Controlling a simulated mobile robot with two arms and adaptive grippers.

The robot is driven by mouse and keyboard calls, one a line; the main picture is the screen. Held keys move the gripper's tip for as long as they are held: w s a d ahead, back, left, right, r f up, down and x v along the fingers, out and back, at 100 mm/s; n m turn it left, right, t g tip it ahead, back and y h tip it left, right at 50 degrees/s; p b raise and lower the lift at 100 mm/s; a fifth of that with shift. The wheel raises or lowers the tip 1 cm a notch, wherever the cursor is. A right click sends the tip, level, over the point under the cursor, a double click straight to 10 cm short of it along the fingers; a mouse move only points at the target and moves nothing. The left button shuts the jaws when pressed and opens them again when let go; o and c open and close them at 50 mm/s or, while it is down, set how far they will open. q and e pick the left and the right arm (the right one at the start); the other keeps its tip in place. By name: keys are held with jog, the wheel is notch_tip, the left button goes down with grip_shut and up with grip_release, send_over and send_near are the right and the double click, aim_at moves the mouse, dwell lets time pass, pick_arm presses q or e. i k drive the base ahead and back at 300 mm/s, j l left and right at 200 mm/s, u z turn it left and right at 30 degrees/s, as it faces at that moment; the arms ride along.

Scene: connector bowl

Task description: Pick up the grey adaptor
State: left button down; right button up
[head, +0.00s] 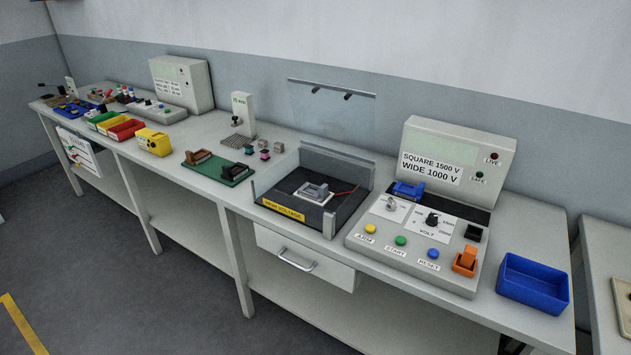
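A grey piece (314,190), which looks like the grey adaptor, sits on a white plate inside the black high-voltage test tray (290,217) on the bench. A red lead runs to its right side. The tray has grey walls and a yellow label on its front, and a clear raised cover (332,108) stands behind it. Neither of my grippers shows in the head view.
Right of the tray is a control panel (386,262) with a blue piece (408,190) and an orange piece (465,262). A blue bin (533,284) stands further right. Left are a green board (222,177) and small coloured blocks. Floor in front is clear.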

aim_at(318, 195)
jog(key=i+j, duration=0.1)
jog(key=j, duration=0.35)
jog(key=i+j, duration=0.15)
jog(key=j, duration=0.25)
jog(key=i+j+z, duration=0.1)
jog(key=j, duration=0.35)
jog(key=i+j, duration=0.1)
jog(key=j, duration=0.35)
